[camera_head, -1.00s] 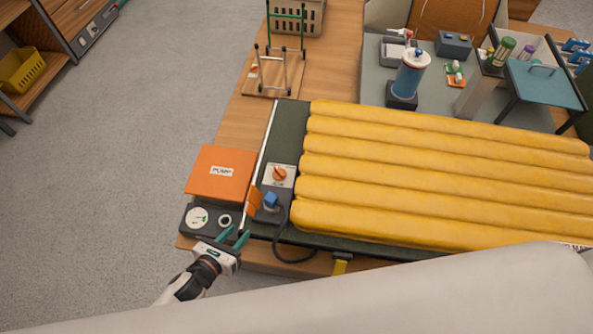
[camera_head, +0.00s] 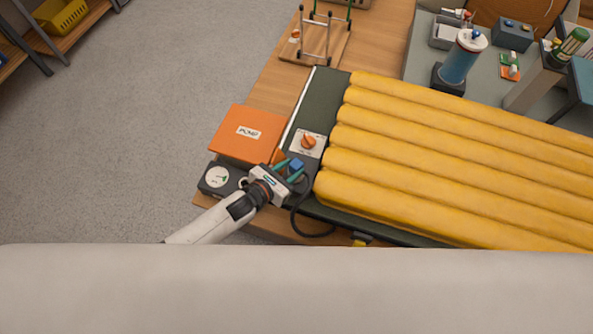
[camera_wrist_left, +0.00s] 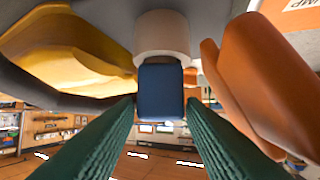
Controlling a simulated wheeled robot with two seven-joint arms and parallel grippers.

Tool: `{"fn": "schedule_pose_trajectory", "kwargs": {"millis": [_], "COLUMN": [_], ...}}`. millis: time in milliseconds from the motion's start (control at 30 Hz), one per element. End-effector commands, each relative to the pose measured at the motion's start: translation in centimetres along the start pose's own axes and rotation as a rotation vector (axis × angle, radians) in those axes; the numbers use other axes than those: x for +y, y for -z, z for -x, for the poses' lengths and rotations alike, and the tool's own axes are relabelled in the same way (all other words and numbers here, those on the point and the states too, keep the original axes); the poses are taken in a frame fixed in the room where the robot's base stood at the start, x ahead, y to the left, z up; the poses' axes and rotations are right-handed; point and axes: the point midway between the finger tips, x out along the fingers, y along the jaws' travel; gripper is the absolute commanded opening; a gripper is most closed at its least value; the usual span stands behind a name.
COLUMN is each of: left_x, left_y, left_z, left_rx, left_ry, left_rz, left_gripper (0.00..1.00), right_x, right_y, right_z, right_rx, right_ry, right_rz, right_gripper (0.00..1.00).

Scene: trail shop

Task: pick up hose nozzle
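The hose nozzle (camera_head: 297,165) is a small blue block at the end of a black hose, on the dark strip between the orange pump box and the yellow mattress. In the left wrist view the blue nozzle (camera_wrist_left: 161,92) is straight ahead, below a pale round collar (camera_wrist_left: 162,36). My left gripper (camera_head: 290,171) is at the nozzle. Its two green fingers (camera_wrist_left: 161,106) are apart, one on each side of the blue block; I cannot tell whether they touch it. My right gripper is not in view.
An orange flap (camera_wrist_left: 250,75) stands close on the right in the wrist view. The orange pump box (camera_head: 247,134), a black gauge unit (camera_head: 219,179) and an orange-knob panel (camera_head: 307,143) are near. The yellow mattress (camera_head: 450,160) fills the table's right.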

Motion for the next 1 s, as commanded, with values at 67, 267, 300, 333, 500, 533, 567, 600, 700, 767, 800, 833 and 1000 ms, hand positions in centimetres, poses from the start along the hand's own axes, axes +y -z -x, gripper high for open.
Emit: {"fn": "schedule_pose_trajectory", "kwargs": {"millis": [67, 267, 300, 333, 500, 533, 567, 600, 700, 767, 800, 833, 1000], "left_x": [-0.1, 0.0, 0.0, 0.0, 0.0, 0.0, 0.0, 0.0, -0.1, -0.1, -0.1, -0.1, -0.1], "left_y": [-0.1, 0.0, 0.0, 0.0, 0.0, 0.0, 0.0, 0.0, 0.1, 0.4, 0.8, 1.1, 4.2], "left_z": [-0.7, -0.7, -0.7, -0.7, -0.7, -0.7, -0.7, -0.7, -0.7, -0.6, -0.5, -0.3, 0.9], "left_rx": [0.000, -0.001, -0.001, -0.001, -0.001, 0.000, -0.001, 0.000, 0.000, 0.001, 0.002, 0.001, 0.003], "left_ry": [0.001, 0.000, 0.000, 0.000, 0.000, 0.000, 0.000, 0.000, 0.000, 0.000, -0.001, -0.001, -0.001], "left_rz": [-0.002, -0.001, -0.001, -0.001, -0.001, -0.001, -0.001, -0.001, -0.001, -0.002, -0.002, -0.003, -0.007], "left_gripper": [0.36, 0.36, 0.36, 0.33, 0.07, 0.07, 0.04, 0.04, 0.04, 0.03, 0.03, 0.03, 0.03], "right_x": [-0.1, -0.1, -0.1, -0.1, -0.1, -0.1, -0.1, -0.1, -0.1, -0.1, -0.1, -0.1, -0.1], "right_y": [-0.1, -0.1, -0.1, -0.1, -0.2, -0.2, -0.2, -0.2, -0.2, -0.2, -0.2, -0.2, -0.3], "right_z": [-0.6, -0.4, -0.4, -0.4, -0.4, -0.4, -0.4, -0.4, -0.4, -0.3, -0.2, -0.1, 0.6], "right_rx": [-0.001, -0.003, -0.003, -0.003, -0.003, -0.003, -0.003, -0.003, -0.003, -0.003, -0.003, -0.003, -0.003], "right_ry": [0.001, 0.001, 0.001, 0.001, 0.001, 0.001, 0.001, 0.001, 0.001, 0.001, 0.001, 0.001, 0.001], "right_rz": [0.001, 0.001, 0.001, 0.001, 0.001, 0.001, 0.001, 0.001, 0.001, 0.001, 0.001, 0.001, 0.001], "right_gripper": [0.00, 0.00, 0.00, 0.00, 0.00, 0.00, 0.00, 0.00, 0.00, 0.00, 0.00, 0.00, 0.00]}}
